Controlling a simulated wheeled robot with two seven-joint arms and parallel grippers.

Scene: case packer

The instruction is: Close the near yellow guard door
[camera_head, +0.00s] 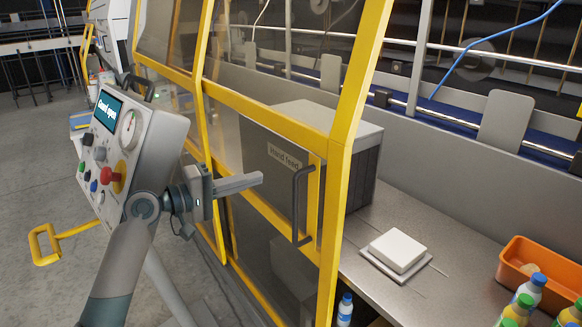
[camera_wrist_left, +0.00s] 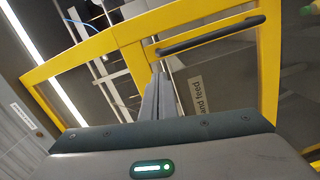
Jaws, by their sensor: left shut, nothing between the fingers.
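The near yellow guard door (camera_head: 268,208) has a yellow frame, a clear panel, a "Hand feed" label and a dark vertical handle (camera_head: 299,205) by its right edge. The door's yellow frame also shows in the left wrist view (camera_wrist_left: 268,70), with the handle (camera_wrist_left: 210,36) across the top. My left gripper (camera_head: 261,178) is shut and empty. Its fingers point right, in front of the panel and a little left of the handle, apart from it in the picture. The closed fingers also show in the left wrist view (camera_wrist_left: 160,85). My right gripper is out of view.
A control panel (camera_head: 128,150) with buttons, a red knob and a "Guard open" screen stands left of my left gripper. A yellow handle (camera_head: 45,243) juts out low left.

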